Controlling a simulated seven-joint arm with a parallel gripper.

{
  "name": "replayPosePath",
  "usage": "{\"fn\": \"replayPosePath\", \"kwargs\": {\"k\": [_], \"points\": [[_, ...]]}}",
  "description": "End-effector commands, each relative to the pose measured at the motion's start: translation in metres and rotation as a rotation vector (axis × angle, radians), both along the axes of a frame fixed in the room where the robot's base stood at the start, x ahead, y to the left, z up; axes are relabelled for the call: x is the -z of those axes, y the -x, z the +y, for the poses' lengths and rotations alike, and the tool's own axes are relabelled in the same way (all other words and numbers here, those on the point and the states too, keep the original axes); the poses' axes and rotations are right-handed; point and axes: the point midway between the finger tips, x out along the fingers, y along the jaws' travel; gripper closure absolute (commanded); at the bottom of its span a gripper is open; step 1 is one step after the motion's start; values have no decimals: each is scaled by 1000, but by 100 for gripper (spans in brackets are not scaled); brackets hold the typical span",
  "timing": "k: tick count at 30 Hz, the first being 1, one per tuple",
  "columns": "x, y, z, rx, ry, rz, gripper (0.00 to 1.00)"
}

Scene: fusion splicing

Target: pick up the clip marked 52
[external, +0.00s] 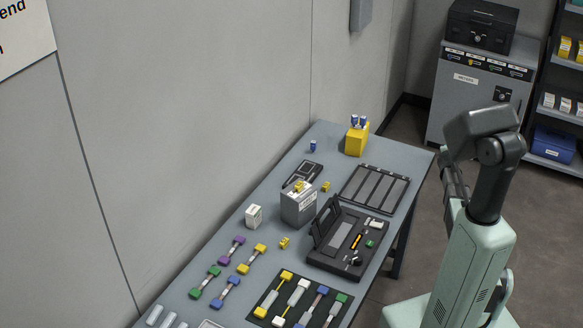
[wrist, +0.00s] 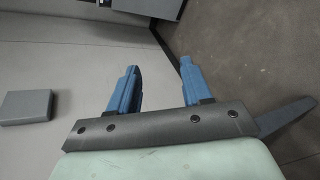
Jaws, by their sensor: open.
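No number 52 can be read on any clip at this size. Small clip-like pieces lie on the table: a blue one (external: 313,146) near the back, a yellow one (external: 325,186) beside the grey box, and another yellow one (external: 284,242) nearer the front. More blue pieces (external: 358,121) stand on a yellow block (external: 356,141), and a yellow piece (external: 299,187) sits on the grey box (external: 298,207). My gripper (wrist: 160,78) is open, with nothing between its blue fingers. In the external view my arm is raised right of the table, apart from these pieces.
A black splicer case (external: 347,240) with raised lid stands mid-table. A dark slotted tray (external: 375,193) lies behind it. Coloured-end pieces lie in front, some on a black mat (external: 266,303). A white box (external: 254,215) stands at left. A cabinet and shelves stand beyond.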

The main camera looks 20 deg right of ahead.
Motion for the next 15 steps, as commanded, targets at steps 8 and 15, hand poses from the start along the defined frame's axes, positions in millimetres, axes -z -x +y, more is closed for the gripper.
{"fn": "replayPosePath", "kwargs": {"k": [8, 15], "points": [[-72, -43, 55, -32, 34, 4, 51], [-106, -64, 153, -24, -63, 42, 51]]}}
